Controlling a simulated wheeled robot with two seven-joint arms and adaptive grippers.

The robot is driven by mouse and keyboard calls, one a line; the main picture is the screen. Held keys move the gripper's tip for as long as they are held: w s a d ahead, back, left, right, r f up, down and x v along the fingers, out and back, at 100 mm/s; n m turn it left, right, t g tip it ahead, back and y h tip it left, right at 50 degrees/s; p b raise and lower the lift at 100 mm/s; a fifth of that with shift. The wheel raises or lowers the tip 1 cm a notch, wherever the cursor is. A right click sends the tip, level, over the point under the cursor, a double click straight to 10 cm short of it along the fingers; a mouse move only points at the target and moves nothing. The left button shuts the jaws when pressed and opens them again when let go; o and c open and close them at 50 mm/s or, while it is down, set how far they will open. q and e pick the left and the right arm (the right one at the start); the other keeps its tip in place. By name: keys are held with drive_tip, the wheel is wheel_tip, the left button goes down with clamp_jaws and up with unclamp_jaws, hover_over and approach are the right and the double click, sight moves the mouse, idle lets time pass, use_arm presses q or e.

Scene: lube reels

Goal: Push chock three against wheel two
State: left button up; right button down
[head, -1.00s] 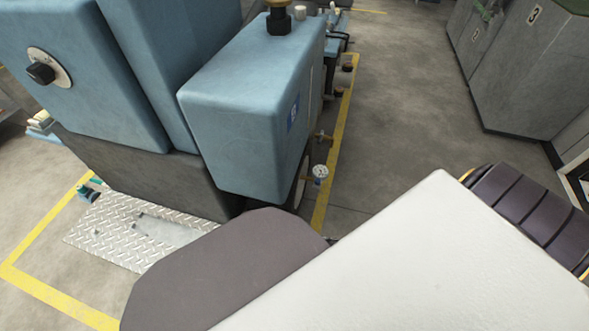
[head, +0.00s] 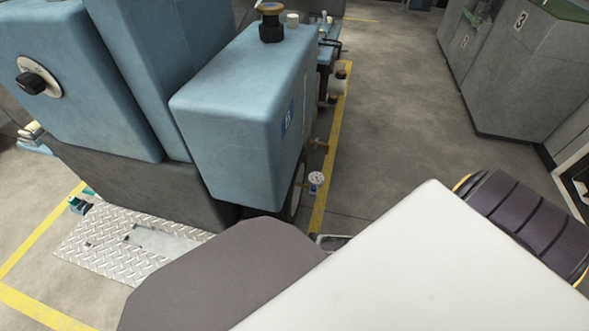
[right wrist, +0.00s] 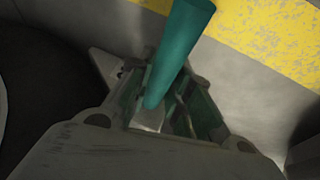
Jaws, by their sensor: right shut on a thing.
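My right gripper (right wrist: 165,108) shows in the right wrist view, its greenish fingers shut on a teal bar (right wrist: 180,50), which looks like a chock handle. A pale angular piece (right wrist: 106,66) lies beside the fingers; I cannot tell if it is part of the chock. A dark rounded shape (right wrist: 40,85) at the left may be a wheel; contact with the chock is not clear. In the head view, a wheel edge (head: 297,190) shows under the blue machine's right side. My left gripper is out of view.
The blue machine (head: 240,120) stands left of a yellow floor line (head: 327,165). A small gauge (head: 316,180) sticks out on its right side. A diamond-plate step (head: 105,240) lies at the lower left. Grey cabinets (head: 520,75) stand at the right, with clear floor (head: 410,120) between.

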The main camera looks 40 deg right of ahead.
drive_tip(key=shift+w, duration=0.1)
drive_tip(key=c, duration=1.2)
unclamp_jaws()
drive_tip(key=shift+c, duration=0.2)
drive_tip(key=shift+r, duration=0.1)
drive_tip(key=shift+s+r, duration=0.1)
drive_tip(key=shift+s, duration=0.1)
drive_tip(key=v, duration=1.1)
drive_tip(key=shift+r, duration=0.25)
drive_tip(key=shift+d, duration=0.15)
